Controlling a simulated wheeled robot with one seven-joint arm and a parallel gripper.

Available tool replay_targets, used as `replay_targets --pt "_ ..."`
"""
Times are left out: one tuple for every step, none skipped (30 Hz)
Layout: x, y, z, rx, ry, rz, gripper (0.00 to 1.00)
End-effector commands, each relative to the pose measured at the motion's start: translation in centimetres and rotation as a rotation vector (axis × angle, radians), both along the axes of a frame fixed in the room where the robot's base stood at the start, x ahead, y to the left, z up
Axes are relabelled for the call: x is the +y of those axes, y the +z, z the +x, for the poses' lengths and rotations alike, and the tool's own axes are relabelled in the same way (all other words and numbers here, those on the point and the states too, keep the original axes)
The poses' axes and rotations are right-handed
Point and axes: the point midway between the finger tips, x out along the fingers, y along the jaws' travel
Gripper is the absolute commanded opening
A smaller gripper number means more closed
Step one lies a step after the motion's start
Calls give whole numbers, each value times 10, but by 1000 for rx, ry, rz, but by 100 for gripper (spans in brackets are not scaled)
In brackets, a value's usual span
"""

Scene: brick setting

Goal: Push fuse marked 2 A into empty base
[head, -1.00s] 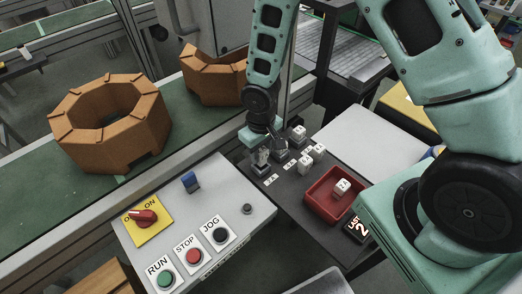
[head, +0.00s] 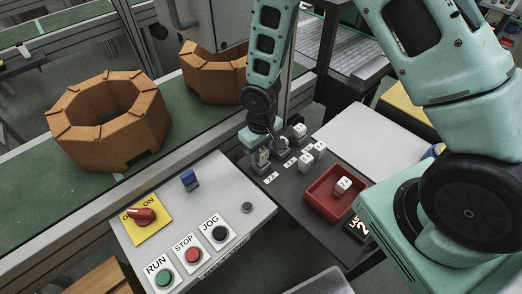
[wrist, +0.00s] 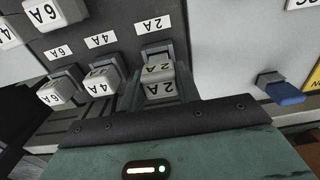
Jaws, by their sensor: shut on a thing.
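The fuse marked 2 A (wrist: 160,82) is a white block between my gripper's fingers in the wrist view. My gripper (wrist: 158,95) is shut on it. The fuse is at the grey base (wrist: 157,50) beside the printed 2 A label (wrist: 152,25); I cannot tell how deep it sits. In the head view my gripper (head: 262,163) is low over the left end of the dark fuse panel (head: 290,195), hiding most of the fuse there. Beside it in the wrist view are a 4 A fuse (wrist: 102,80) and a 6 A fuse (wrist: 36,91) at their labelled bases.
Another 6 A fuse (wrist: 52,12) is close by in the wrist view. A red tray (head: 318,204) holding a white fuse (head: 342,185) lies to the right. The grey control console (head: 215,190) with switch and buttons stands left of the panel. A blue lever (wrist: 285,92) rises from it.

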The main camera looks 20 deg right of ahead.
Motion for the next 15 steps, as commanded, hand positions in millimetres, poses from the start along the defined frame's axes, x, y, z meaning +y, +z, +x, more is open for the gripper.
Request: replay_targets --pt "0 -3 0 0 0 0 10" --pt "0 -4 0 0 0 0 10" --pt "0 -5 0 0 0 0 10" --pt "0 -6 0 0 0 0 10" --pt "0 -6 0 0 0 0 10" --pt "0 -8 0 0 0 0 10" --pt "0 -8 0 0 0 0 10" --pt "0 -9 0 0 0 0 10" --pt "0 -10 0 0 0 0 10" --pt "0 -11 0 0 0 0 10" --pt "0 -12 0 0 0 0 10" --pt "0 -13 0 0 0 0 10" --pt "0 -14 0 0 0 0 10" --pt "0 -15 0 0 0 0 10" --pt "0 -16 0 0 0 0 10"
